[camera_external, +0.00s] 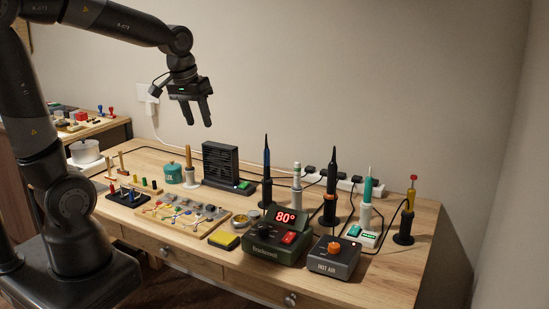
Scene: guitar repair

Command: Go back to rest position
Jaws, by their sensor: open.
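The soldering station (273,243) is a dark green box at the front of the wooden bench. Its red display (285,217) reads 80°, and a red switch (290,238) sits on its front right. A second station (333,259), grey, marked HOT AIR, with an orange knob, stands to its right. Which station the task means cannot be told. My gripper (206,123) hangs above the back left of the bench, fingers pointing down, open and empty. It is well apart from both stations.
Upright irons in stands (330,190) and a white power strip (345,184) line the back right. A black fan unit (227,165), a teal pot (174,174) and a parts board (178,220) are at left. A yellow sponge (223,240) lies beside the green station. The front right bench corner is clear.

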